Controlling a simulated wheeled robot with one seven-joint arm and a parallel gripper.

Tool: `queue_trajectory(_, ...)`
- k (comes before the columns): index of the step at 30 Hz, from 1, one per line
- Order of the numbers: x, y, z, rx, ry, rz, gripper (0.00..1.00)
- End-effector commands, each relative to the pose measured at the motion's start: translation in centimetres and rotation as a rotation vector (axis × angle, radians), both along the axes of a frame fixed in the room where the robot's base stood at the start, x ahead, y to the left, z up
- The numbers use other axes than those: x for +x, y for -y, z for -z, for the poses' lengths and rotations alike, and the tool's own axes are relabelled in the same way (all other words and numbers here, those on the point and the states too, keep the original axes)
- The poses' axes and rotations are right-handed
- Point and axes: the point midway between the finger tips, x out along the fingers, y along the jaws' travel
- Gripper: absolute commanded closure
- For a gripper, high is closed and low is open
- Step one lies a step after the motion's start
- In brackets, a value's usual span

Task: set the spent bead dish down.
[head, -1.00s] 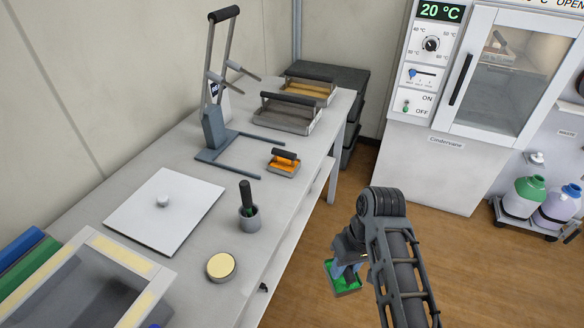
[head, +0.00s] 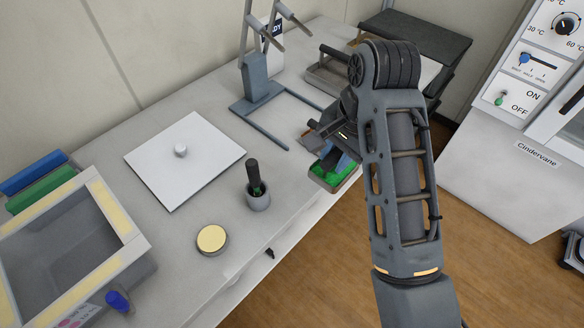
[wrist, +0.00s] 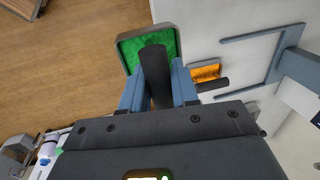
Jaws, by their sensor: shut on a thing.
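My gripper (head: 343,158) is shut on the dark handle (wrist: 155,72) of a small square dish with green beads (head: 331,178). The green dish also shows in the wrist view (wrist: 126,46), its handle between the two blue fingers. It is held in the air by the front edge of the bench (head: 205,283); in the wrist view it overlaps the bench edge, with floor on its other side. A similar dish with orange beads (wrist: 205,72) stands on the bench close by, in front of the grey frame. My arm and gripper mostly hide it in the head view.
A white plate with a knob (head: 183,160), a grey cup with a dark-handled tool (head: 258,197) and a round cream-topped tin (head: 212,239) are nearer. Bare bench lies between the cup and stand.

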Motion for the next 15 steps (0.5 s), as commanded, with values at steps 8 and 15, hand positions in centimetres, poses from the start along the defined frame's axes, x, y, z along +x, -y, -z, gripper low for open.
queue_trajectory(8, 2.0, -2.6, 2.1, 0.0, 0.001, 0.01, 1.0)
queue_trajectory(15, 5.2, -6.4, 4.4, -0.001, -0.002, 0.01, 1.0)
